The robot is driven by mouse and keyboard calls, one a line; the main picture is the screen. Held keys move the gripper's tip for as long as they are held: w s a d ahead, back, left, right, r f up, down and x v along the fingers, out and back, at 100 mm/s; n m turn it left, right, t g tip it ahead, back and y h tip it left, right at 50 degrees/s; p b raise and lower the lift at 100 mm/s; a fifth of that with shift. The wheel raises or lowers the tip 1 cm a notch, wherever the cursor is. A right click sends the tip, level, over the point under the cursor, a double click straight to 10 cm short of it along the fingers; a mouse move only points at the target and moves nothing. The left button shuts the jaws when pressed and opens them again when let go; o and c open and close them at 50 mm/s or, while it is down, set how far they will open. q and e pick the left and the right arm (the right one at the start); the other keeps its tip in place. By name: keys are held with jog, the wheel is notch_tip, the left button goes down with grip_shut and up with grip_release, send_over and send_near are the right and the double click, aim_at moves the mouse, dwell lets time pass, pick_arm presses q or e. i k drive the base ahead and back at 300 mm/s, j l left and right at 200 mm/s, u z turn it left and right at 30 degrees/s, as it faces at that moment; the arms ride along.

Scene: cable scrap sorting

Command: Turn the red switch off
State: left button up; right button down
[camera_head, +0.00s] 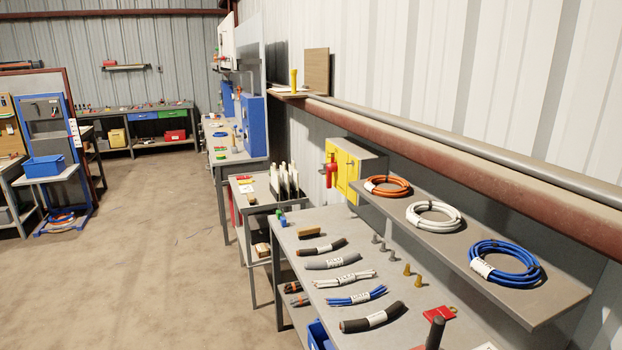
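The red switch (331,170) is a red handle on the yellow front of a grey box (367,165) on the wall, right of the picture's middle. The handle looks upright, with a short red part sticking out to its left. It is small here, so its exact setting is hard to read. Neither of my grippers shows in this view.
A grey workbench (300,237) with several cable pieces stands below the box. A shelf (452,240) with orange, white and blue cable coils juts out right of it. A smaller cart (246,203) stands beyond the bench. The floor (150,260) at left is clear.

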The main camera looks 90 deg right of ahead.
aim_at(332, 166)
jog(key=z, duration=3)
jog(key=i+j+u, duration=0.35)
jog(key=i, duration=0.35)
jog(key=i+u, duration=0.35)
jog(key=i, duration=0.3)
jog(key=i+z, duration=0.3)
jog(key=i+j+z, duration=0.25)
jog(key=i, duration=0.25)
jog(key=i+j+z, duration=0.3)
jog(key=i+l, duration=0.1)
